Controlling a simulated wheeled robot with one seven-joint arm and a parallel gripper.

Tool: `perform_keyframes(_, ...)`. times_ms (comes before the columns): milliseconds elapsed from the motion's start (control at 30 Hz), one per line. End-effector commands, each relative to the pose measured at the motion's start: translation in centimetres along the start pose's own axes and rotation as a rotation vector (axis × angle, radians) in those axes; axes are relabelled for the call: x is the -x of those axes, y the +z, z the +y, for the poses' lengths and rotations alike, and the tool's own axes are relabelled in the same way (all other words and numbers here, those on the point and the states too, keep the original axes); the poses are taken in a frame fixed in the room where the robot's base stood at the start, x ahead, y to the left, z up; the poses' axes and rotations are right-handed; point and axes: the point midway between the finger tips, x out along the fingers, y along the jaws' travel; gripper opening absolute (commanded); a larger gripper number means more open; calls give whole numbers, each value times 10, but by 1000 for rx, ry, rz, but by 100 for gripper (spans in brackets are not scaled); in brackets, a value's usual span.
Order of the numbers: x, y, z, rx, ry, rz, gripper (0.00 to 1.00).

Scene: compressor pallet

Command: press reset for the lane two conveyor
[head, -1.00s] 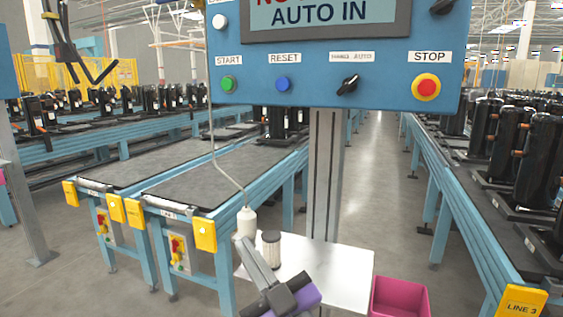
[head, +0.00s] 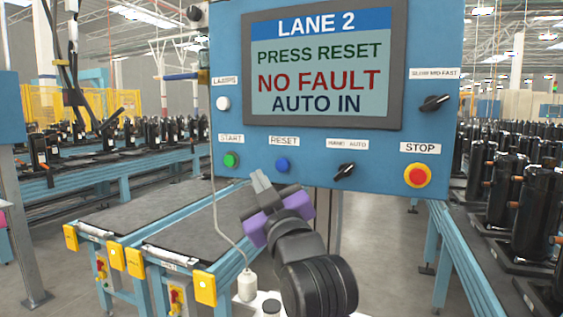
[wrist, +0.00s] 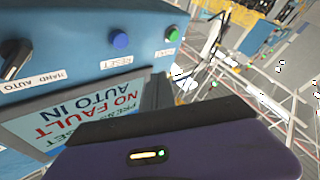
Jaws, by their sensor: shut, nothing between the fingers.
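The blue control panel (head: 230,110) has a screen (head: 320,70) reading LANE 2, PRESS RESET, NO FAULT, AUTO IN. The blue RESET button (head: 283,166) sits below the screen, between the green START button (head: 231,160) and the black HAND/AUTO switch (head: 344,171). My gripper (head: 261,181) is shut and empty, just below and left of the RESET button and apart from it in the picture. In the wrist view, the RESET button (wrist: 121,40) and the green button (wrist: 172,40) show beyond my gripper's purple body; the fingertips are not clear there.
A red STOP button (head: 418,176) on a yellow ring is at the panel's right. A white lamps button (head: 223,103) and a speed knob (head: 434,102) flank the screen. Conveyors (head: 130,215) run at left, with compressors at right.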

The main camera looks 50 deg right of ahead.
Motion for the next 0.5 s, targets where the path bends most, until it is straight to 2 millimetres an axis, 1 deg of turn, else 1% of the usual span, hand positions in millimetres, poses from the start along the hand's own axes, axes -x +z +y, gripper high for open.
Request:
perform_keyframes(333,-1,1,0,0,0,0,0)
perform_keyframes(500,-9,8,6,0,1,-1,0)
